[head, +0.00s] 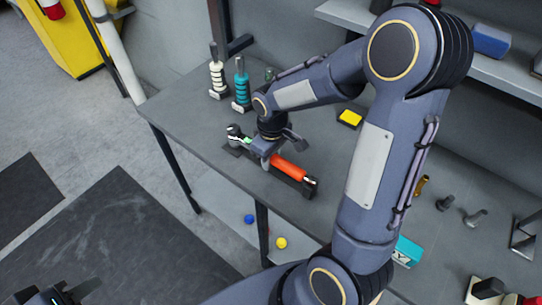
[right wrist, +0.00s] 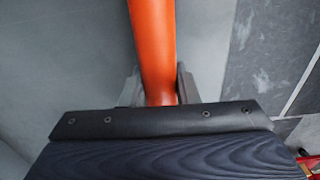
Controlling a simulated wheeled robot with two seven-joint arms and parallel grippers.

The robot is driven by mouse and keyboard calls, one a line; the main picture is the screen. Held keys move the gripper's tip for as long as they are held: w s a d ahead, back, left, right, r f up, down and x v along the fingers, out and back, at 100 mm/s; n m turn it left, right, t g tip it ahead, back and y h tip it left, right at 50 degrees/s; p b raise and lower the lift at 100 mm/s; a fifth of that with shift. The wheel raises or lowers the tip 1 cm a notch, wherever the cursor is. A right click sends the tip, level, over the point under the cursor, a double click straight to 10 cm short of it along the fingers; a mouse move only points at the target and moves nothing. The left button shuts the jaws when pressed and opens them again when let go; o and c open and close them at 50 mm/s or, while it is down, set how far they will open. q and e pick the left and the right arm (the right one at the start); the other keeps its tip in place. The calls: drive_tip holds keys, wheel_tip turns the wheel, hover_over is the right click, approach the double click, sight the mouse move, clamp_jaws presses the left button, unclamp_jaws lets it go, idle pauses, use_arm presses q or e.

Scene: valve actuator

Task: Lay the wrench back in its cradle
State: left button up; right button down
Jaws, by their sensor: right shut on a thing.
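The wrench has an orange handle (head: 289,171) and a metal head at its left end, and lies lengthwise along its dark cradle (head: 309,187) on the grey bench. I cannot tell whether it rests in the cradle or hangs just above it. My right gripper (head: 268,160) comes down from above and is shut on the wrench, near the middle. In the right wrist view the orange handle (right wrist: 153,45) runs between the two fingers, and the cradle is not clear. My left gripper (head: 62,294) is cut off at the bottom left corner, far from the bench.
White and teal ringed tools (head: 240,87) stand at the bench's back left. A yellow block (head: 350,118) lies behind the cradle. Several small parts (head: 446,202) are at the right. A shelf (head: 500,70) overhangs the back. My right arm hides much of the bench.

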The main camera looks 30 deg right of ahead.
drive_tip(key=shift+f+b, duration=0.35)
drive_tip(key=shift+f, duration=0.1)
drive_tip(key=c, duration=1)
unclamp_jaws()
drive_tip(key=shift+c, duration=0.2)
wheel_tip(320, 180, up, 8)
drive_tip(key=shift+f, duration=0.1)
drive_tip(key=s+a+r+m+t+y, duration=0.1)
drive_tip(key=s+a+r+m+t, duration=0.1)
drive_tip(key=s, duration=0.6)
drive_tip(key=s+a+r+m+t+y, duration=0.2)
drive_tip(key=s+r+m+t, duration=0.1)
drive_tip(key=s, duration=0.5)
drive_tip(key=shift+s+m+y, duration=0.3)
drive_tip(key=shift+s+m, duration=0.05)
drive_tip(key=shift+m, duration=0.35)
